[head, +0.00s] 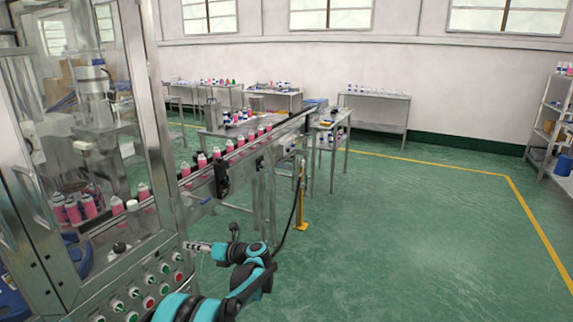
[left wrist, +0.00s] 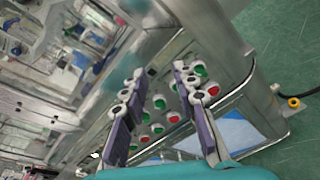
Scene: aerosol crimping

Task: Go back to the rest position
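My left gripper (head: 197,246) is in front of the crimping machine's control panel (head: 150,292) in the head view. Its teal arm comes up from the bottom edge. In the left wrist view the two fingers of the left gripper (left wrist: 158,72) stand apart with nothing between them. The panel's green and red buttons (left wrist: 159,102) show behind and between the fingers. My right gripper is not in either view.
The glass-walled machine (head: 140,100) stands at the left. A conveyor (head: 205,175) carrying pink cans (head: 201,160) runs from it toward the back. Steel tables (head: 380,97) line the far wall, and a shelf (head: 545,130) is at the right. The green floor (head: 400,230) is clear.

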